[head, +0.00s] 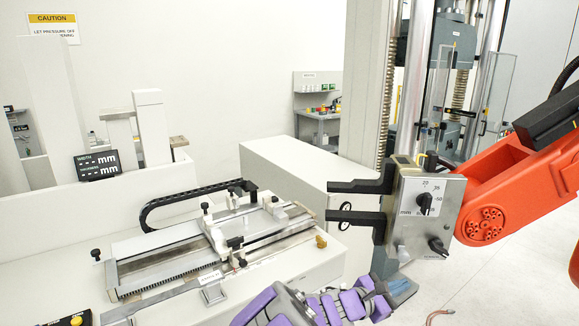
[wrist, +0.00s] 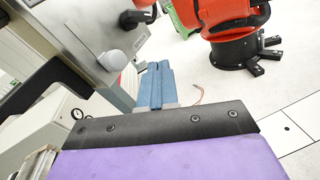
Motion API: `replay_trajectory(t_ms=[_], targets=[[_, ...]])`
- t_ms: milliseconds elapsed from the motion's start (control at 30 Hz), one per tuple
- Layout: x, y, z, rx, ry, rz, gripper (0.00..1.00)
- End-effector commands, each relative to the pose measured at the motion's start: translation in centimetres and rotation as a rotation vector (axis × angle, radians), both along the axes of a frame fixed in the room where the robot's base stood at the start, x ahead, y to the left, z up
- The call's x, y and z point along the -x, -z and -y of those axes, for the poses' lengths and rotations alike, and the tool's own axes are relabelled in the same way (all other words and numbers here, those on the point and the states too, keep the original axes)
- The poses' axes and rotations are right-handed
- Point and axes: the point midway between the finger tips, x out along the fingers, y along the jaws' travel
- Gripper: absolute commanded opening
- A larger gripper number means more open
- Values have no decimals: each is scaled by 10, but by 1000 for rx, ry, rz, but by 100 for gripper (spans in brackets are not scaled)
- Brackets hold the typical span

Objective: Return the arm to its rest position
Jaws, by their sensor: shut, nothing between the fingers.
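My purple and grey arm (head: 345,305) reaches in from the bottom of the head view. My gripper (head: 402,287) is at its end, with blue fingers, low in front of the testing machine's control box (head: 425,210). In the wrist view my gripper (wrist: 154,75) shows its two blue fingers side by side, shut and empty. The gripper appears apart from the machine. Part of the arm is cut off by the lower picture edge.
Two black bars (head: 360,187) jut left from the machine. A measuring bench with a slide (head: 265,228) stands at left. An orange robot arm (head: 490,200) reaches in from the right; its black base (wrist: 240,50) stands on the floor. Open floor (head: 500,285) lies at lower right.

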Motion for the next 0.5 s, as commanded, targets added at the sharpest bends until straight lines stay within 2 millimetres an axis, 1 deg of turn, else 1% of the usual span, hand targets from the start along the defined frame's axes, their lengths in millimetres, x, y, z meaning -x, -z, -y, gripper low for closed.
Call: replay_trajectory(t_ms=[33, 67, 100, 167, 200, 267, 300, 367, 400, 500], targets=[[22, -14, 17, -47, 78, 55, 0], [36, -19, 26, -78, 126, 86, 0], [54, -24, 36, -119, 188, 127, 0], [81, -30, 48, -185, 278, 187, 0], [99, -32, 54, -230, 336, 224, 0], [127, -34, 61, -299, 424, 281, 0], [145, -33, 64, -343, 482, 314, 0], [172, -31, 66, -413, 568, 363, 0], [189, -29, 66, -460, 625, 394, 0], [229, -22, 57, -582, 761, 464, 0]])
